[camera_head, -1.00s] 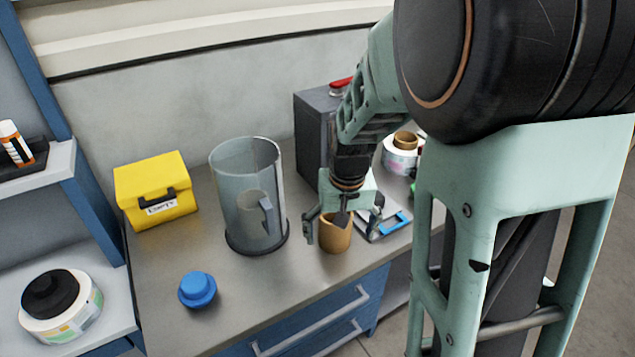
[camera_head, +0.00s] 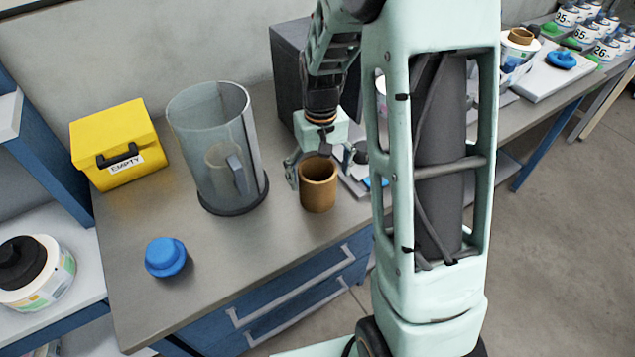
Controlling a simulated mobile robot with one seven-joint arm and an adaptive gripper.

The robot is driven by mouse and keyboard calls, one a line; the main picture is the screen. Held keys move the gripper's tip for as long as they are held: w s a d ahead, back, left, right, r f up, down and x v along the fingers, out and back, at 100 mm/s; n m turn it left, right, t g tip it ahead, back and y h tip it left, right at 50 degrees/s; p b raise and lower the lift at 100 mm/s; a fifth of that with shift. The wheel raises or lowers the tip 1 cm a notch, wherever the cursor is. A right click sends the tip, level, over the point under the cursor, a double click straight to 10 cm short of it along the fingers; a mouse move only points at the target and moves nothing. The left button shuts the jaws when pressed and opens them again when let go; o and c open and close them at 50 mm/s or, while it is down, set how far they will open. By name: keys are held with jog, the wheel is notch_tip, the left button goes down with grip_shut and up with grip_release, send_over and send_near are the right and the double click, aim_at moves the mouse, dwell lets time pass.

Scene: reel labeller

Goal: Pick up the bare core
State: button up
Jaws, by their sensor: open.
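The bare core (camera_head: 318,190) is a brown, hollow cardboard cylinder. It stands upright on the grey bench, near the front edge and right of the clear cylinder. My gripper (camera_head: 325,160) is open, just behind and above the core. One finger shows at the core's left and the other to its right, near its upper rim. I cannot tell whether either finger touches the core.
A clear cylinder (camera_head: 212,130) with a dark base stands left of the core. A yellow box (camera_head: 115,130) marked EMPTY is at the back left. A blue knob (camera_head: 166,257) sits near the front. A dark box (camera_head: 290,60) stands behind my gripper.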

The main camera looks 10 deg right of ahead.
jog(key=shift+w+a+f+p, duration=0.1)
jog(key=shift+f+p, duration=0.1)
jog(key=shift+f, duration=1.35)
jog(key=shift+w+a+f+p, duration=0.1)
jog(key=shift+f+p, duration=0.05)
jog(key=shift+f, duration=1.4)
jog(key=c, duration=1.2)
